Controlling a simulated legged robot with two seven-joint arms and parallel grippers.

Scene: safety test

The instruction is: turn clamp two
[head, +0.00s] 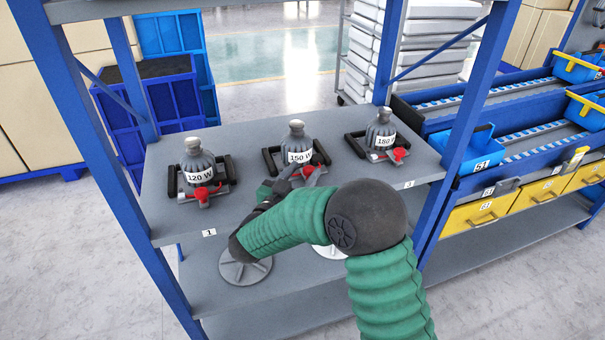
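Three grey bottle-shaped units with red clamp handles stand in a row on the upper grey shelf (240,140). The left one (198,165) reads 120 W and stands above shelf tag 1; its red clamp (201,194) is at its front. The middle one (297,142) reads 150 W; its red clamp (309,170) is partly hidden by my gripper. The right one (381,128) reads 180 W, near tag 3, with its red clamp (399,154). My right gripper (300,174) is at the middle clamp, fingers apart; contact cannot be told. My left gripper is out of view.
Blue posts (468,115) frame the shelf on both sides. A lower shelf (275,310) holds a grey round base (245,272). Blue crates (170,90) stand behind left. A rack with yellow drawers (480,212) stands right. My green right arm covers the shelf's front middle.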

